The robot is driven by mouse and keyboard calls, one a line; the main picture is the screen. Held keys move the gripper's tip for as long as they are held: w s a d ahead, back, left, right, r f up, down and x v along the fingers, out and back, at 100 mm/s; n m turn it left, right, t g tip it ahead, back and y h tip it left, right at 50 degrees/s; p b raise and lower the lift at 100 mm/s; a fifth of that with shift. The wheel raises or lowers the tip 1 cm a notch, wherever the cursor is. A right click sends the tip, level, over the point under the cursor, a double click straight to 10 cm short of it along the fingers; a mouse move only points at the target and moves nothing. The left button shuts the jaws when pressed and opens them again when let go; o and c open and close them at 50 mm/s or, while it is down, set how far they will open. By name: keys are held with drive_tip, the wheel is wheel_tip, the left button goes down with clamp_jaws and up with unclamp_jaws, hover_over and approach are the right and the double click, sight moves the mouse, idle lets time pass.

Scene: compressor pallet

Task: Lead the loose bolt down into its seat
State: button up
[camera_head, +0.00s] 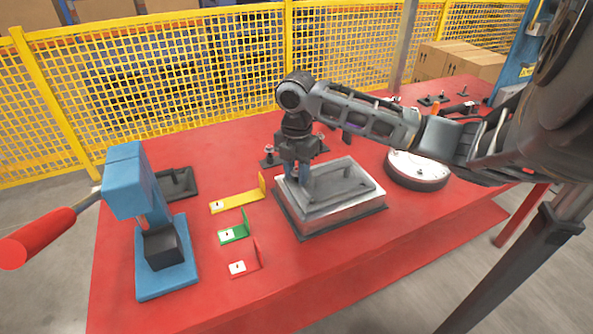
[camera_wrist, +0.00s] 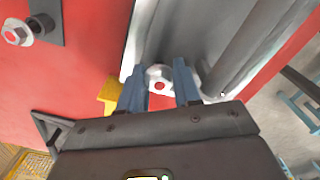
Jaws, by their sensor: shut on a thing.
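My gripper (camera_head: 298,176) points down over the left part of a silver block (camera_head: 342,218) with a grey raised cover (camera_head: 345,180). In the wrist view its two blue fingers (camera_wrist: 159,92) are shut on the loose bolt (camera_wrist: 160,73), whose round silvery head with a red mark shows between the fingertips. The bolt is beside the grey cover's raised part (camera_wrist: 192,40). The seat under the bolt is hidden, and I cannot tell how deep the bolt sits.
Yellow (camera_head: 237,201), green (camera_head: 234,232) and red (camera_head: 245,265) angled brackets lie left of the block. A blue press (camera_head: 128,180) stands at far left. A round silver-topped part (camera_head: 418,168) is right of the block. Another bolt (camera_head: 269,151) stands on a black plate behind. Yellow mesh fencing (camera_head: 190,75) closes the back.

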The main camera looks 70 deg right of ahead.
idle(0.4)
drive_tip(key=o, duration=1)
drive_tip(key=shift+o, duration=0.2)
drive_tip(key=shift+r, duration=3.9)
